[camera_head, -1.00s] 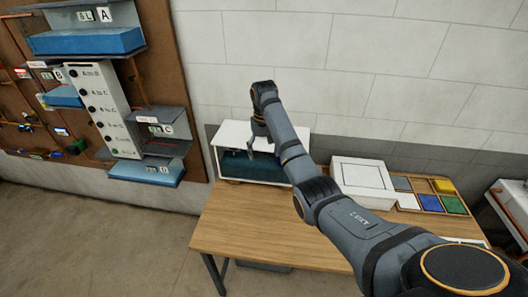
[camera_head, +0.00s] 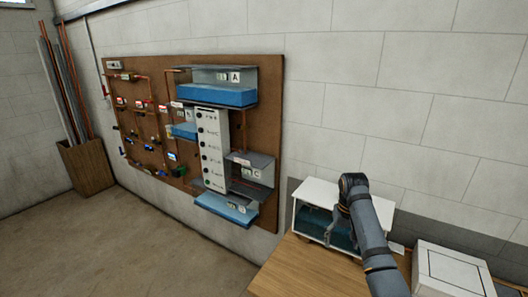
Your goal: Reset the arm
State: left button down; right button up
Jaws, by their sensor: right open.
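My right arm (camera_head: 371,245) comes in from the bottom right, and its dark gripper (camera_head: 337,228) hangs in front of the white open-fronted box (camera_head: 318,189) on the table. The gripper is open. Its fingers are small and partly lost against the dark teal inside of the box, and I cannot tell whether they touch it. I see nothing held in it. My left gripper is out of view.
A brown pipe board (camera_head: 150,80) with blue-bottomed bays and a white switch panel (camera_head: 212,150) hangs on the wall. A wooden table (camera_head: 290,272) carries a second white box (camera_head: 452,270). A bin of pipes (camera_head: 87,168) stands far left. The floor (camera_head: 130,245) is clear.

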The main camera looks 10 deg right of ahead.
jog(key=s+a+f+n, duration=0.1)
jog(key=s+a+f, duration=0.1)
jog(key=s+f, duration=0.55)
jog(key=s+a+f+n+t, duration=0.1)
jog(key=s+a+t, duration=0.1)
jog(key=s, duration=0.9)
jog(key=s+a+f+n+t, duration=0.1)
jog(key=s+a+n, duration=0.1)
jog(key=s, duration=0.9)
notch_tip(320, 180, down, 34)
jog(key=s+d+b, duration=0.2)
jog(key=b, duration=0.5)
jog(key=s+d+f+m+g+b, duration=0.1)
jog(key=s+f+b, duration=0.4)
jog(key=s+f, duration=1.3)
notch_tip(320, 180, down, 4)
jog(key=shift+s+d+r+g+b, duration=0.15)
jog(key=shift+s+g+b, duration=0.25)
jog(key=shift+g, duration=0.1)
